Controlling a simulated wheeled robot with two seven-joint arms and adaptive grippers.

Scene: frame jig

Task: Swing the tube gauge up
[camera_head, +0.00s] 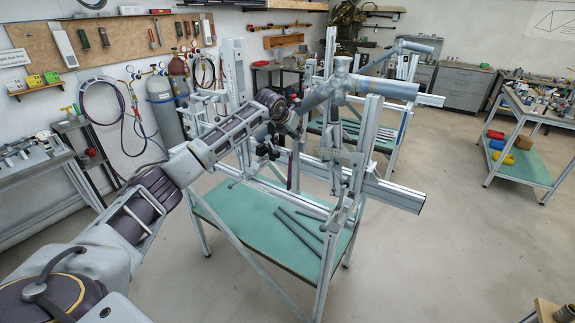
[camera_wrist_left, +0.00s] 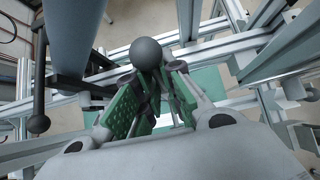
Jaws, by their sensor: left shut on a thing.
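My left gripper (camera_head: 268,150) reaches in from the left at the near side of the frame jig (camera_head: 350,160). In the left wrist view, its green-padded fingers (camera_wrist_left: 150,100) are closed around a dark part topped by a round dark ball knob (camera_wrist_left: 146,53), which I take to be the tube gauge's handle. The rest of the gauge is hard to pick out among the jig parts. A thick grey-blue tube (camera_head: 390,88) lies across the top of the jig, and a tube also shows close by in the left wrist view (camera_wrist_left: 75,35). My right gripper is not in view.
The jig's teal lower shelf (camera_head: 240,212) holds several dark bars (camera_head: 298,232). A second dark ball knob (camera_wrist_left: 39,124) hangs on a rod at the left in the wrist view. Gas cylinders (camera_head: 163,105) stand behind. The floor to the right (camera_head: 470,230) is clear.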

